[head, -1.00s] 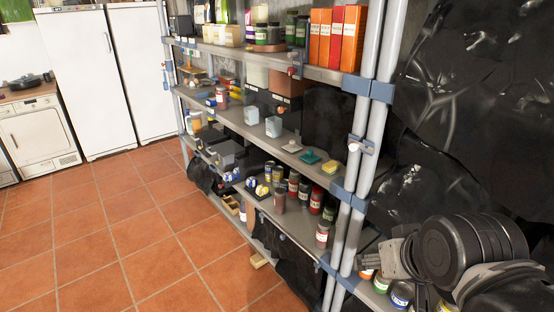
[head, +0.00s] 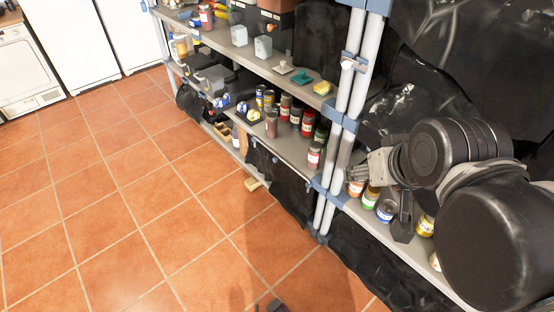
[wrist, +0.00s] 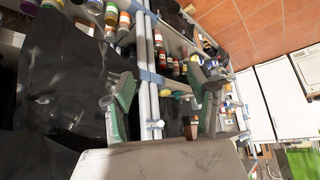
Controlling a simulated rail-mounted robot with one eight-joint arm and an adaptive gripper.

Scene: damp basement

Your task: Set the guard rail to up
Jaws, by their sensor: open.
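I cannot pick out the guard rail with certainty. A blue-grey bracket with a small pale knob (head: 348,64) sits on the shelving's double upright post (head: 352,95) in the head view. A similar fitting (wrist: 155,124) shows on the white posts in the wrist view. My gripper (wrist: 168,84) is open and empty, its two fingers spread on either side of the posts and shelf in the wrist view.
A middle shelf (head: 262,66) holds cups, a sponge and small dishes; a lower shelf holds several jars (head: 307,123). More cans (head: 385,210) stand near my arm. Black plastic sheeting (head: 450,50) hangs behind. The tiled floor (head: 130,200) is largely clear.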

